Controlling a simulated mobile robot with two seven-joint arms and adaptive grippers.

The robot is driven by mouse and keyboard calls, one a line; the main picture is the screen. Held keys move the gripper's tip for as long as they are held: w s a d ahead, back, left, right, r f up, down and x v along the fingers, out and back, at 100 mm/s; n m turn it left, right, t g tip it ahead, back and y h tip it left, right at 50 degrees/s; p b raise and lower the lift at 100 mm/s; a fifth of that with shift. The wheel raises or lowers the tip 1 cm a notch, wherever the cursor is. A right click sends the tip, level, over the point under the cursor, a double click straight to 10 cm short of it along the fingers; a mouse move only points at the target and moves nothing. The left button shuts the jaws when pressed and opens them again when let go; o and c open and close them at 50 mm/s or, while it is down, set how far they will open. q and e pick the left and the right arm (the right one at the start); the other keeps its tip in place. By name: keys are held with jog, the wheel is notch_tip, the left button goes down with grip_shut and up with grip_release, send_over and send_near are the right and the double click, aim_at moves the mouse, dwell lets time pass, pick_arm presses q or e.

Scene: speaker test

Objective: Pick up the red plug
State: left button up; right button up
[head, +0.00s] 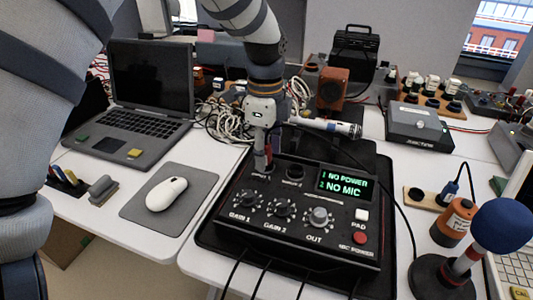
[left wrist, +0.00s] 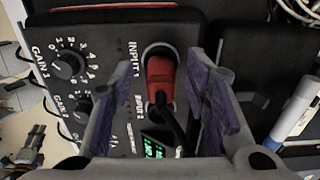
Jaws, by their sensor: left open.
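The red plug (left wrist: 161,84) sits at the INPUT 1 socket of the black mixer box (head: 290,245), with a dark cable running from its back end. My left gripper (left wrist: 160,72) is open, with one finger on each side of the plug and visible gaps between. In the head view my left gripper (head: 264,158) points down at the back left of the box, and only a little red shows beside its fingers. The box display (head: 345,184) reads "1 NO POWER" and "2 NO MIC". My right gripper is not in view.
A laptop (head: 150,90) and a mouse (head: 167,193) on a pad are at left. An orange bottle (head: 453,222) and a blue-topped stand (head: 500,228) are at right.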

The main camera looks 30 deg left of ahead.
aim_at(266, 143)
pick_arm(q)
jog(key=shift+r, duration=0.1)
grip_shut()
jog(key=shift+r, duration=0.2)
notch_tip(266, 143, up, 2)
jog(key=shift+r, duration=0.25)
jog(key=s+d+r+p, duration=0.1)
jog(key=s+d+r, duration=0.7)
jog(key=s+r, duration=0.1)
jog(key=shift+s+d+r+p, duration=0.15)
jog(key=shift+s+r+p, duration=0.2)
jog(key=shift+s, duration=0.55)
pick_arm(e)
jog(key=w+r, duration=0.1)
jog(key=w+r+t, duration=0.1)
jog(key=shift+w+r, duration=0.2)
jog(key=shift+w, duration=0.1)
